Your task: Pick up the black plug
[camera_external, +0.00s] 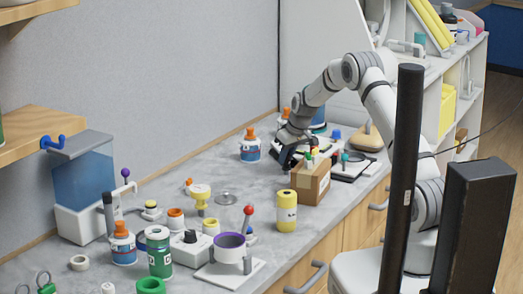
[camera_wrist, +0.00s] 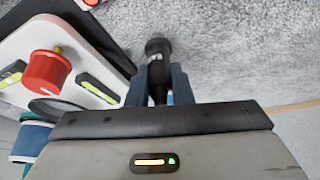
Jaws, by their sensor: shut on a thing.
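The black plug (camera_wrist: 157,50) is in the wrist view, between the two blue-grey fingers of my gripper (camera_wrist: 160,82). The fingers are shut on its narrower lower part, and its wider dark head sticks out beyond them. The grey speckled counter shows behind the plug; I cannot tell whether it still touches the counter. The plug cannot be made out there.
A white device with a red knob (camera_wrist: 47,70) is close to the left of my gripper in the wrist view. The cardboard box (camera_external: 311,184), orange-capped bottle (camera_external: 250,150) and yellow cylinder (camera_external: 287,211) stand nearby. Several containers fill the counter's front left.

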